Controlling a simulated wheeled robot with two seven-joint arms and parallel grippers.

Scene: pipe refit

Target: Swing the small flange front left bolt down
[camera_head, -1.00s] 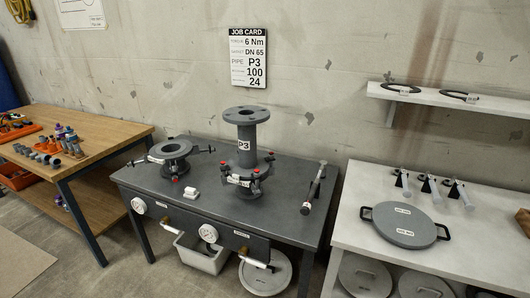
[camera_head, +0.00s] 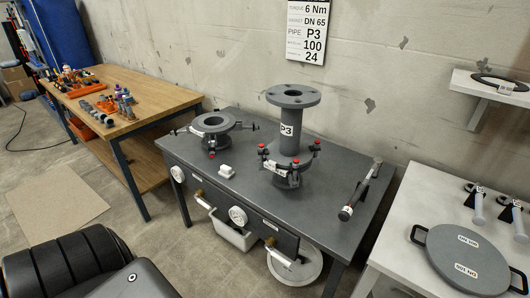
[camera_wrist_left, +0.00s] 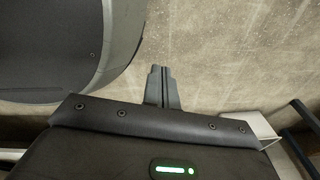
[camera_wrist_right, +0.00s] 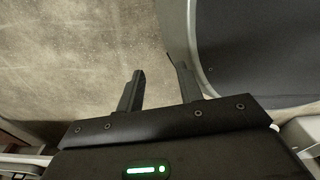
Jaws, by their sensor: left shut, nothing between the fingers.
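A low grey flange (camera_head: 214,122) with a round opening stands on the left of the dark workbench, with dark bolts swung outward and small red tips at its front. A grey pipe spool (camera_head: 290,125) marked P3 stands upright right of it on a second flange (camera_head: 287,172), with several red-tipped bolts around the joint. I cannot tell from the labels which is the small flange. My left gripper (camera_wrist_left: 162,86) is shut and empty, above the floor in the left wrist view. My right gripper (camera_wrist_right: 158,82) is open and empty, also above the floor. Neither shows in the head view.
A wooden table (camera_head: 142,112) with fittings stands left. A white table with a grey blind disc (camera_head: 467,256) stands right.

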